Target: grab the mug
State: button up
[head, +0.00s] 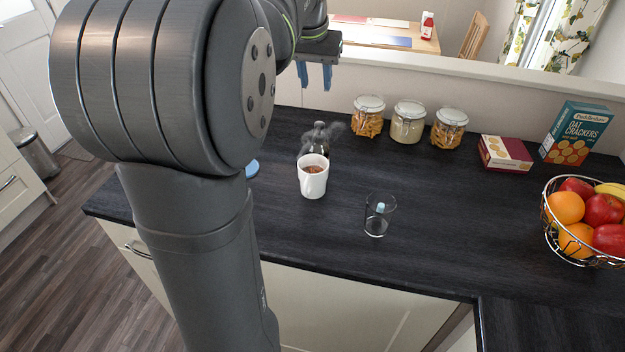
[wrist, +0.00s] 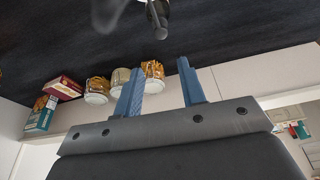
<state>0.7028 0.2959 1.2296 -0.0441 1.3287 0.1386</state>
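The white mug (head: 313,184) stands upright on the dark worktop with a brown drink in it. Grey steam hangs above it. A dark bottle-like object (head: 319,139) stands right behind the mug and is partly hidden by it. My gripper (head: 315,78), with two blue fingers, is in the air above the back of the worktop, behind and well above the mug. In the wrist view my gripper (wrist: 160,88) is open, with nothing between its fingers. A dark cylindrical piece (wrist: 158,20) shows at that view's top edge; the mug cannot be made out clearly there.
A clear glass (head: 376,215) with something pale blue inside stands right of the mug. Jars (head: 408,124), a red box (head: 505,154), a cracker box (head: 577,134) and a wire fruit basket (head: 548,222) stand farther right. A blue disc (head: 252,168) lies left, partly behind my arm.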

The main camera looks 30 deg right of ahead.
jog(key=s+a+f+m+g+h, duration=0.2)
jog(key=s+a+f+m, duration=0.4)
jog(key=a+f, duration=0.2)
send_near(317, 177)
jog(key=shift+m, duration=0.3)
jog(key=x, duration=0.3)
jog(key=d+x, duration=0.1)
jog(key=x, duration=0.3)
jog(key=shift+w+r, duration=0.2)
jog(key=shift+w, duration=0.05)
jog(key=shift+a+x, duration=0.2)
jog(key=shift+x, duration=1.15)
jog(key=shift+a+x, duration=0.2)
jog(key=shift+x, duration=1.1)
jog(key=shift+f, duration=0.2)
grip_shut()
jog(key=shift+s+f, duration=0.1)
jog(key=shift+s, duration=0.1)
